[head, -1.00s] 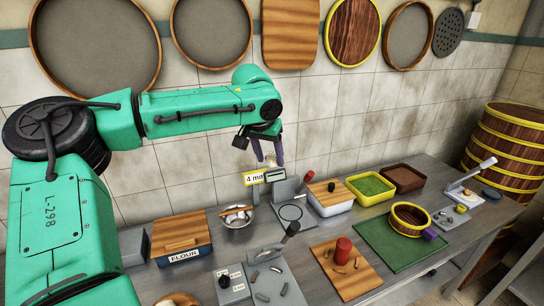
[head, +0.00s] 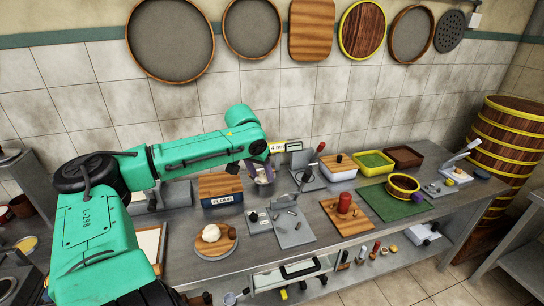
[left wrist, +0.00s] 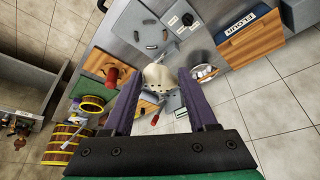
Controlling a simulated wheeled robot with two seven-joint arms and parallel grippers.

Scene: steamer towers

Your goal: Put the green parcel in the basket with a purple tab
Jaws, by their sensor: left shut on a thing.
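My left gripper (head: 259,171) is shut on a pale cream, rounded thing that shows between its purple fingers in the left wrist view, the cream parcel (left wrist: 159,77). It looks dotted, and I see no green on it. In the head view the gripper is in front of and above the metal bowl (head: 264,188). The round wooden basket (head: 403,186) with yellow rims stands on a green mat (head: 376,206) to the right, a purple tab (head: 418,197) on its side. It also shows in the left wrist view (left wrist: 91,104). I cannot make out a green parcel. My right gripper is out of view.
A flour box (head: 220,187) stands left of the bowl. A round board with a pale lump (head: 211,233) is nearer. A wooden board with a red cylinder (head: 344,203) lies before the mat. Yellow-rimmed green-filled (head: 374,163) and brown (head: 404,157) trays stand behind.

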